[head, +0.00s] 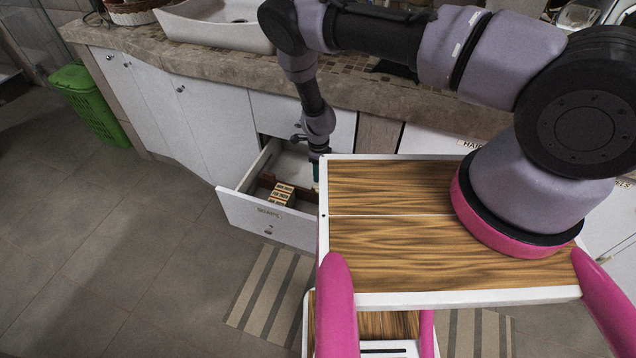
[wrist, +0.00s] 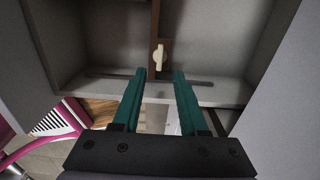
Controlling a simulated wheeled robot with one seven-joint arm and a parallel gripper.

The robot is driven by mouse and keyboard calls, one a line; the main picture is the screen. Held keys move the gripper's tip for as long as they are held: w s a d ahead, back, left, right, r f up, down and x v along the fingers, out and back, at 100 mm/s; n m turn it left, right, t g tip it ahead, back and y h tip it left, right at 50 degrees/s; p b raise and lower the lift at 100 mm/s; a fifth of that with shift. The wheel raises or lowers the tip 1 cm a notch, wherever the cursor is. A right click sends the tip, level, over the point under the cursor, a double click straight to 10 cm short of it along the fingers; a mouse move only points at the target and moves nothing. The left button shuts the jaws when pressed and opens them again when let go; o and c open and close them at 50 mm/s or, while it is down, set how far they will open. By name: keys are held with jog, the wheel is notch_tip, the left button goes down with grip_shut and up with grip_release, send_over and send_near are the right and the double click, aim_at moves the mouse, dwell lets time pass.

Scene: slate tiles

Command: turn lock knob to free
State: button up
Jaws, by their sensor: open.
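In the wrist view a small cream knob (wrist: 159,56) sits on a brown strip (wrist: 156,22) that runs through a grey compartment. The knob's long side points roughly up and down in the picture. My gripper (wrist: 160,75) has its two green fingers apart, with nothing between them. The knob is just past the fingertips, in line with the gap, and does not appear to be touched. In the head view my gripper (head: 316,172) reaches down at the right part of the open drawer (head: 238,208); the knob cannot be made out there.
Several small boxes (head: 282,193) are in the open drawer, left of my gripper. The counter (head: 230,65) overhangs behind it, with a white basin (head: 215,22) on top. A green basket (head: 92,105) stands at the far left. A striped mat (head: 268,290) lies on the floor.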

notch_tip(320, 180, down, 7)
jog(key=shift+r, duration=0.15)
grip_shut()
